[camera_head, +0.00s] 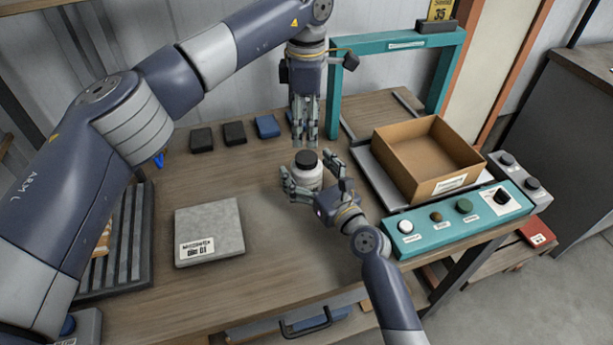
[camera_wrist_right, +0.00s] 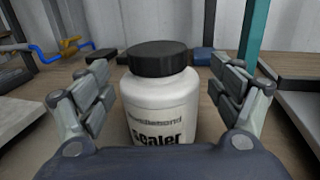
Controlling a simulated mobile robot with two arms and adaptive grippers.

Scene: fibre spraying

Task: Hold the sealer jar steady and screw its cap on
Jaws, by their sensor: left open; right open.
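The white sealer jar (camera_head: 307,175) stands upright near the middle of the wooden table, with its black cap (camera_head: 306,158) sitting on top. In the right wrist view the jar (camera_wrist_right: 162,108) is close and centred, with the cap (camera_wrist_right: 160,59) level on its neck; how tightly it is seated I cannot tell. My right gripper (camera_head: 312,186) is open, its fingers on both sides of the jar; the wrist view shows gaps between the fingers (camera_wrist_right: 165,95) and the jar. My left gripper (camera_head: 304,140) is open and empty, pointing down just above and behind the cap.
A teal control panel (camera_head: 455,222) with buttons is at the front right. A grey slab (camera_head: 209,231) lies left of the jar. Several dark and blue blocks (camera_head: 234,133) lie at the back.

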